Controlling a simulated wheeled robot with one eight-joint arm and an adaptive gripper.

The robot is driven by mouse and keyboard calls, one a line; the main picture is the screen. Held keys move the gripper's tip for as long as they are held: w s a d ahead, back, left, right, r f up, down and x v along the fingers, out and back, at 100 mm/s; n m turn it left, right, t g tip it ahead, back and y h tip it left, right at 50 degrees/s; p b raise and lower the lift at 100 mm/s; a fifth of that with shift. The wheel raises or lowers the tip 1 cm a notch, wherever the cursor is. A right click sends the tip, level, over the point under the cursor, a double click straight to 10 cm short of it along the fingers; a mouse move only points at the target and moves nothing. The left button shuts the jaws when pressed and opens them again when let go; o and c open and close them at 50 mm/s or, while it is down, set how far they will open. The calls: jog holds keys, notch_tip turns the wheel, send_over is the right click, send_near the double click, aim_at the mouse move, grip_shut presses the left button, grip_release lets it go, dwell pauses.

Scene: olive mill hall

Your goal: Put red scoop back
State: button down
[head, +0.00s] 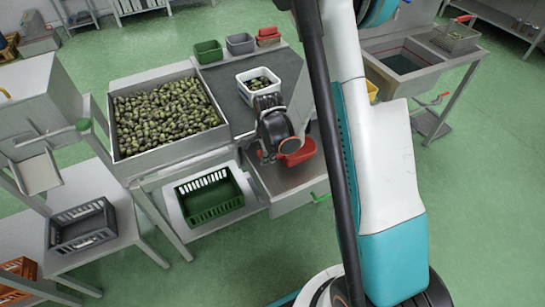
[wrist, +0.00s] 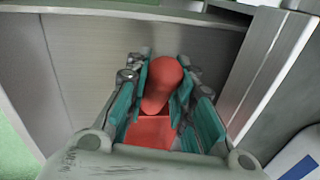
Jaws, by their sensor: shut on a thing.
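The red scoop (head: 301,153) shows in the head view beside my gripper (head: 272,152), over the open grey drawer (head: 287,192) below the table's right part. In the wrist view the red scoop (wrist: 162,85) lies between the teal fingers of my gripper (wrist: 161,92), which are shut on it. A red part of it also shows lower down, close to the gripper's palm. My gripper and wrist hide part of the scoop in the head view. I cannot tell whether the scoop touches the drawer floor.
A big tray (head: 119,147) of olives stands left. A white basket (head: 243,83) with olives stands behind my gripper. Green (head: 208,48), grey (head: 240,41) and red (head: 268,35) bins line the back edge. A green crate (head: 211,213) sits on the lower shelf.

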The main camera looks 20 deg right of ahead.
notch_tip(320, 180, down, 2)
jog(key=shift+f, duration=0.25)
jog(key=w+d+b, duration=0.1)
jog(key=w+d+f+b, duration=0.1)
jog(key=d+b, duration=0.1)
jog(key=shift+w+d+f, duration=0.1)
jog(key=shift+w+d, duration=0.05)
jog(key=shift+w, duration=0.1)
jog(key=c, duration=1.4)
grip_release()
jog(key=shift+o, duration=0.2)
